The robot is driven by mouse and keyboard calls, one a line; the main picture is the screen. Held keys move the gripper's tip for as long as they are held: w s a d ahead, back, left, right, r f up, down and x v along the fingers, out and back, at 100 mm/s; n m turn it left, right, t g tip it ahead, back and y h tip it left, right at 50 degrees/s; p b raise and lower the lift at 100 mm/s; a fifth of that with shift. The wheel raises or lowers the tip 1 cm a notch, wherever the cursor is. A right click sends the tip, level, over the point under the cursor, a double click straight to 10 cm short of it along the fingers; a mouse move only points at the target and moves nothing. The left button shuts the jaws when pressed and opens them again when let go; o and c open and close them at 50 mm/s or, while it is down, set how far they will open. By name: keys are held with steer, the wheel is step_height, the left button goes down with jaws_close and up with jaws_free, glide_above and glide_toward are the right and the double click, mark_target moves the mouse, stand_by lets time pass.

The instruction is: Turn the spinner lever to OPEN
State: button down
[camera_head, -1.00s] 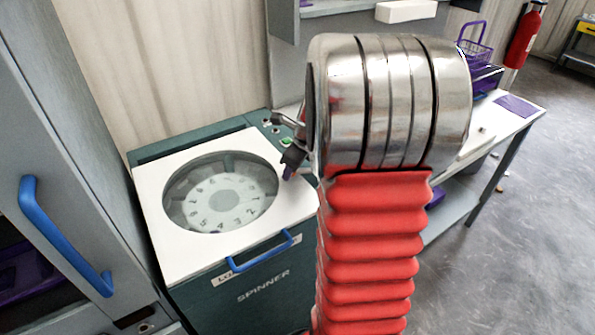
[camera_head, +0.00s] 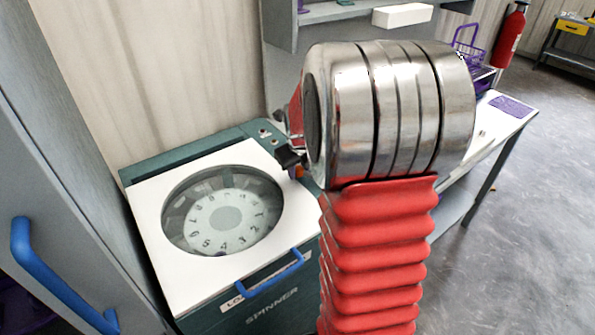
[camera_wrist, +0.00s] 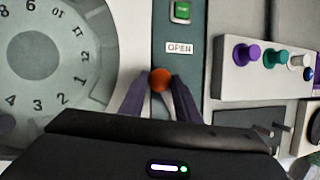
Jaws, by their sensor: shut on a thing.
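The spinner (camera_head: 137,225) is a teal cabinet with a white top and a round window over a numbered drum (camera_head: 224,212). Its lever shows an orange-red ball knob (camera_wrist: 160,80), just below the "OPEN" label (camera_wrist: 180,47) in the wrist view. My gripper (camera_wrist: 158,88) is shut on the knob, with one purple-grey finger on each side of it. In the head view the knob (camera_head: 299,172) shows beside my gripper (camera_head: 291,160), at the right edge of the white top. The lever's shaft is hidden, so its angle cannot be told.
A green button (camera_wrist: 182,12) is above the label. A panel with purple, teal and white knobs (camera_wrist: 268,57) is to the right. A blue handle (camera_head: 270,274) is on the spinner's front, and a cabinet with a blue handle (camera_head: 60,280) stands at left. Floor at right is clear.

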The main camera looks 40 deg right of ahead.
steer(key=shift+w+d+f+m, duration=0.1)
steer(key=shift+w+d+m, duration=0.15)
steer(key=shift+m, duration=0.25)
steer(key=shift+s+d, duration=0.1)
steer(key=c, duration=1.6)
jaws_free()
steer(key=shift+c, duration=0.2)
steer(key=v, duration=1.3)
steer(key=shift+a+r, duration=0.25)
steer(key=shift+r, duration=0.1)
